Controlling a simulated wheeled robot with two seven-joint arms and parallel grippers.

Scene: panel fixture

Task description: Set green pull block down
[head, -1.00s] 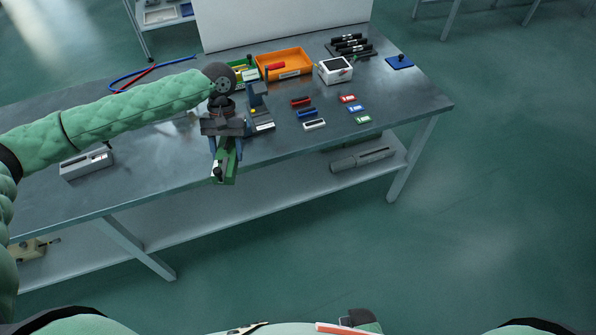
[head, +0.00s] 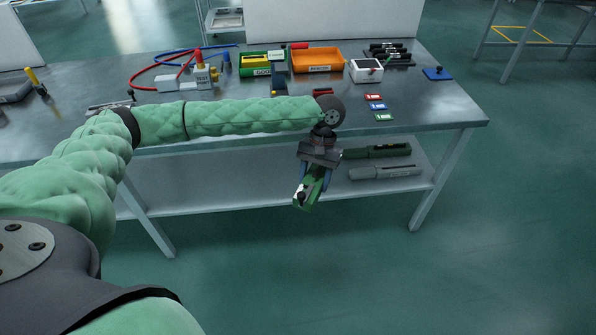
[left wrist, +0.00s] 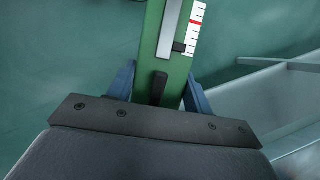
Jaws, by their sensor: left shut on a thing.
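My left gripper (head: 314,178) is shut on the green pull block (head: 305,197) and points downward. The block hangs tilted in front of the bench's front edge, and in the picture it overlaps the lower shelf and the floor. In the left wrist view the block (left wrist: 168,50) runs up between the two blue fingers of the gripper (left wrist: 158,90). It carries a grey strip, a black part and a white scale with a red mark. My right gripper is not in view.
The bench top (head: 440,110) holds an orange tray (head: 317,60), a white box (head: 366,70), small coloured tags (head: 375,106) and a blue plate (head: 438,74). The lower shelf (head: 240,195) bears a long green tool (head: 385,151) and a grey one (head: 385,173). The floor in front is clear.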

